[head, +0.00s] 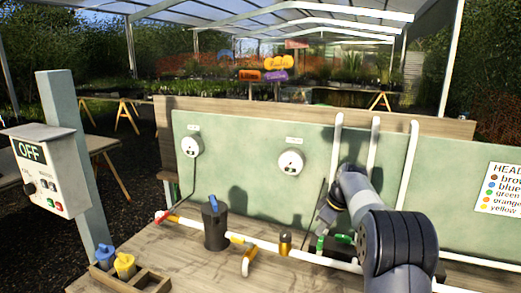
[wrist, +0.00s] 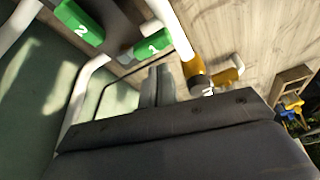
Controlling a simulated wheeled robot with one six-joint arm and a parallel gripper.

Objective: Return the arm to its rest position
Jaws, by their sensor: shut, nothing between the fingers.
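My arm (head: 395,245) reaches in from the lower right of the head view and bends down over the bench. My gripper (head: 324,218) is near the green panel, just above green parts (head: 342,238) on the pipework. In the wrist view my gripper (wrist: 157,85) shows two grey fingers together with nothing between them. Beyond the fingers are a green block marked 1 (wrist: 153,43) and a green block marked 2 (wrist: 78,22). I cannot tell whether the fingertips touch anything.
White pipe (head: 275,247) runs along the bench (head: 185,265), with a black canister (head: 214,225) and a yellow-orange handle (head: 248,262). Upright white pipes (head: 373,145) stand behind my arm. A wooden caddy (head: 150,281) is front left. A box reading OFF (head: 45,170) is far left.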

